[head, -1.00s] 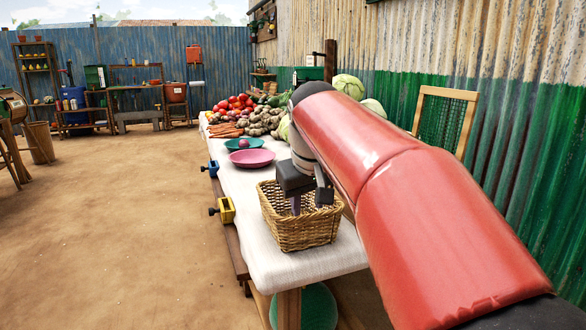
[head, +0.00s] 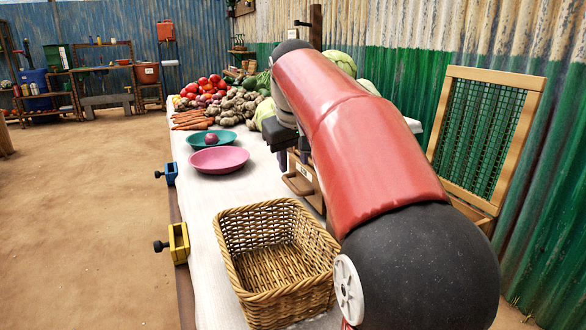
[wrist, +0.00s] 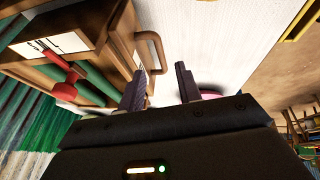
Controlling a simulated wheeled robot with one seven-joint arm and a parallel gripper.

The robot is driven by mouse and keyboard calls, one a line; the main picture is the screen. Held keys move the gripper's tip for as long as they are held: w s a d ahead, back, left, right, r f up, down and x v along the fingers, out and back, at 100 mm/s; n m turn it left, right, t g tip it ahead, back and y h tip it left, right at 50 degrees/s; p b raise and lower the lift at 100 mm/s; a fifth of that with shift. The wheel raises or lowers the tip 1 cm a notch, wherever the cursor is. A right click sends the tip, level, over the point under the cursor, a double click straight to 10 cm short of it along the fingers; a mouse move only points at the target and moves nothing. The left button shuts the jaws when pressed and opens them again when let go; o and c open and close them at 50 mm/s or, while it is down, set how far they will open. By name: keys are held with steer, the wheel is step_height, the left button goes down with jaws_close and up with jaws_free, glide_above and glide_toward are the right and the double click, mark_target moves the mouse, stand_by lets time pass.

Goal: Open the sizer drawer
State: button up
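The sizer drawer is a wooden front with a white label and a brown bar handle (wrist: 158,50). In the wrist view it fills the upper left, and it looks closed. In the head view, part of the labelled wooden front (head: 303,174) shows beside my red arm; the rest is hidden behind the arm. My gripper (wrist: 162,68) is open, its two dark fingers spread, with nothing held. The handle is just ahead of the fingertips, close to the left finger; whether they touch cannot be told. In the head view my gripper is partly hidden by my arm.
A wicker basket (head: 233,268) stands near on the white-covered table (head: 200,240). Pink (head: 218,167) and teal (head: 228,147) plates lie beyond. Yellow (head: 179,243) and blue (head: 170,172) clamps sit on the left edge. Vegetables fill the far end. A framed mesh panel (head: 490,130) stands right.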

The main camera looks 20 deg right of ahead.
mark_target(293, 186)
steer(key=b+x, duration=0.1)
steer(key=x, duration=0.7)
steer(key=shift+w, duration=0.15)
steer(key=shift+r, duration=0.1)
jaws_close()
